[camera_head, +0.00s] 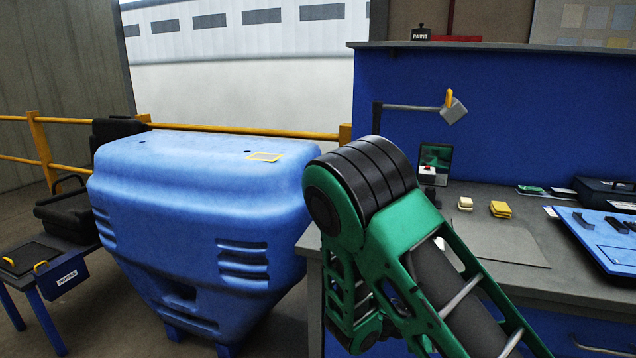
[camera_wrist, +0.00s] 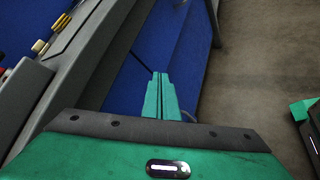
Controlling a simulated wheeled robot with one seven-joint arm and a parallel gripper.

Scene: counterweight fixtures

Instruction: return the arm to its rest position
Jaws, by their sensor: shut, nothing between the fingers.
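My arm, green with a black joint, is folded in front of the workbench in the head view; my gripper is not visible there. In the wrist view my gripper (camera_wrist: 160,94) points forward with its two green fingers together and nothing between them. Beyond the fingers are the blue front of the bench and the floor. The fingers appear clear of the bench, though their exact distance from it is hard to tell.
Bare floor (camera_wrist: 262,60) shows right of the bench in the wrist view.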

